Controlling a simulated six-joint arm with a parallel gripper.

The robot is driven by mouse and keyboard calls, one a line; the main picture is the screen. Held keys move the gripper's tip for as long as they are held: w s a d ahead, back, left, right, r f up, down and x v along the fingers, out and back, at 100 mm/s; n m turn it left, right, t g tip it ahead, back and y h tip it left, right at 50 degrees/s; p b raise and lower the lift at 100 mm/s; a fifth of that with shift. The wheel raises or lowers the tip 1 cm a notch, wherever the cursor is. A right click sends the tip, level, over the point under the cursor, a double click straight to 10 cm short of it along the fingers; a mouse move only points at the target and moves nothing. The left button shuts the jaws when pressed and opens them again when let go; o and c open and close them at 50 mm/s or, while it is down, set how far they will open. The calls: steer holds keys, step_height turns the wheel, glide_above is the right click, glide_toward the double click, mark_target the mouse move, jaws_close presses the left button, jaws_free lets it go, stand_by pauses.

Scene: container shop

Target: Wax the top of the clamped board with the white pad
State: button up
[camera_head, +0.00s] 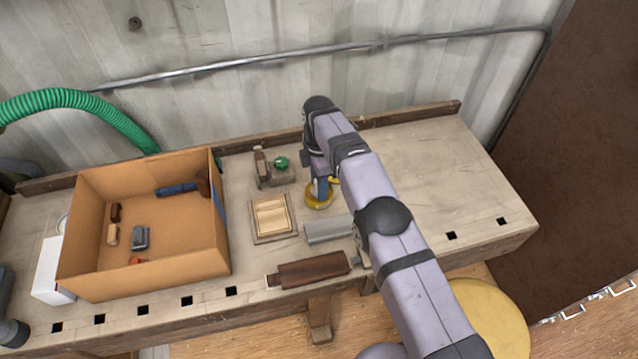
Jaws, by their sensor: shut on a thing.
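A dark brown board (313,270) lies along the front edge of the workbench, its right end by a small grey metal piece that looks like a clamp. My gripper (320,188) points down over a round yellow tin or dish (318,198) behind the board. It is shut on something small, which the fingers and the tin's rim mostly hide. I cannot make out a white pad anywhere, so I cannot tell whether that is the held thing.
An open cardboard box (150,262) with several small items stands left. A wooden block with a green knob (282,163) stands behind the tray. The bench's right side is clear.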

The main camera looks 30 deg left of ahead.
steer(key=shift+s+d+f, duration=0.15)
steer(key=shift+f, duration=0.2)
steer(key=shift+r+p, duration=0.75)
steer(key=shift+r, duration=0.3)
steer(key=shift+r+p, duration=2)
steer(key=shift+r, duration=0.65)
steer(key=shift+w, duration=0.25)
